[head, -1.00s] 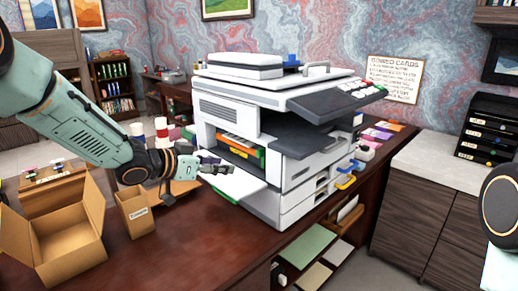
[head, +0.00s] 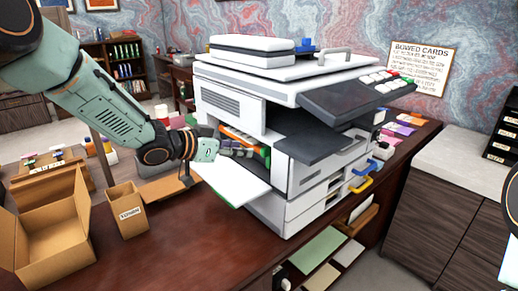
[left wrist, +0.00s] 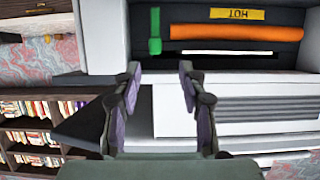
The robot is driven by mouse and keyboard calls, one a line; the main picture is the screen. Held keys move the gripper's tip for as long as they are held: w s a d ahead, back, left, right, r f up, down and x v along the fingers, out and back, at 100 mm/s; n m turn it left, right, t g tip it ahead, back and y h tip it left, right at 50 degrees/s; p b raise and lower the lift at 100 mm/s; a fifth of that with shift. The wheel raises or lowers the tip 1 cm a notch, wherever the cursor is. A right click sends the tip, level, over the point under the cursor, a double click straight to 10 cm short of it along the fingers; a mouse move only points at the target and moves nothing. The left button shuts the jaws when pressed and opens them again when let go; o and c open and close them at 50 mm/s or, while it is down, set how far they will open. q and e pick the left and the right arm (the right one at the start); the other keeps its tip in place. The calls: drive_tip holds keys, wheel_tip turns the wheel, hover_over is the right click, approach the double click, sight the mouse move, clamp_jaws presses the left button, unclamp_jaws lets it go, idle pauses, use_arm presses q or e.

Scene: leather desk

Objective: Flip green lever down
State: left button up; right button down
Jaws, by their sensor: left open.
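The green lever (left wrist: 155,32) shows in the left wrist view inside the printer's dark opening, beside an orange bar (left wrist: 235,33). In the head view the lever (head: 266,155) is a small green patch just past my left fingers, partly hidden. My left gripper (head: 236,149) is at the printer's open side, above the lowered white flap. In the left wrist view my left gripper (left wrist: 160,74) has its two fingers apart, with nothing between them. The lever stands beyond the fingertips, apart from them. My right gripper is out of view.
The white printer (head: 225,103) stands on the desk with its side flap (head: 232,182) folded out under my left gripper. An open cardboard box (head: 50,245) and a smaller box (head: 127,212) stand at the left. The desk front (head: 190,250) is clear.

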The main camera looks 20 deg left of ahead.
sight(262, 149)
use_arm(q)
drive_tip(key=w+d, duration=0.1)
drive_tip(key=w+d+f, duration=0.1)
drive_tip(key=d, duration=0.1)
drive_tip(key=shift+d+b, duration=0.1)
drive_tip(key=shift+b, duration=0.2)
drive_tip(key=w, duration=0.1)
drive_tip(key=w+f, duration=0.1)
drive_tip(key=w, duration=0.1)
drive_tip(key=shift+w+d+f, duration=0.1)
drive_tip(key=shift+d+f, duration=0.25)
drive_tip(key=shift+s+d+r, duration=0.2)
drive_tip(key=shift+d+r, duration=0.1)
drive_tip(key=shift+d, duration=0.1)
drive_tip(key=shift+w+a+f, duration=0.2)
drive_tip(key=shift+a+f, duration=0.05)
drive_tip(key=shift+a, duration=0.05)
drive_tip(key=c, duration=0.4)
drive_tip(key=shift+d+r, duration=0.1)
drive_tip(key=shift+d, duration=0.1)
drive_tip(key=c, duration=0.5)
drive_tip(key=shift+a, duration=0.1)
drive_tip(key=shift+r, duration=0.1)
